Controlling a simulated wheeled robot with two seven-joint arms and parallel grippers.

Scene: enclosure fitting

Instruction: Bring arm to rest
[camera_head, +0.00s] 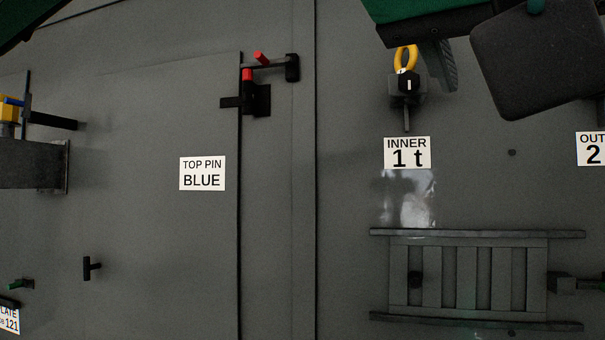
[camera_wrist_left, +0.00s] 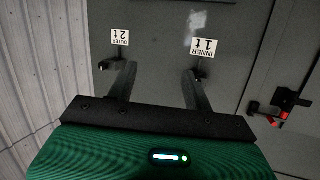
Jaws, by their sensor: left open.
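My left gripper (camera_wrist_left: 157,78) is open in the left wrist view, its two dark fingers apart with nothing seen between them. The fingers reach towards the grey panel, with the label INNER 1 t (camera_wrist_left: 205,47) beyond one finger and the label OUTER 2 t (camera_wrist_left: 120,37) beyond the other. In the head view, green and dark parts of my arm cross the top right, close to a yellow ring (camera_head: 406,58) on a dark holder (camera_head: 406,86). I cannot tell whether they touch. My right gripper is not in view.
A red-and-black latch (camera_head: 256,90) sits at the door edge beside the label TOP PIN BLUE (camera_head: 202,173). A slatted grey frame (camera_head: 462,276) stands out at lower right. Dark fittings project at the left, including a small peg (camera_head: 91,268).

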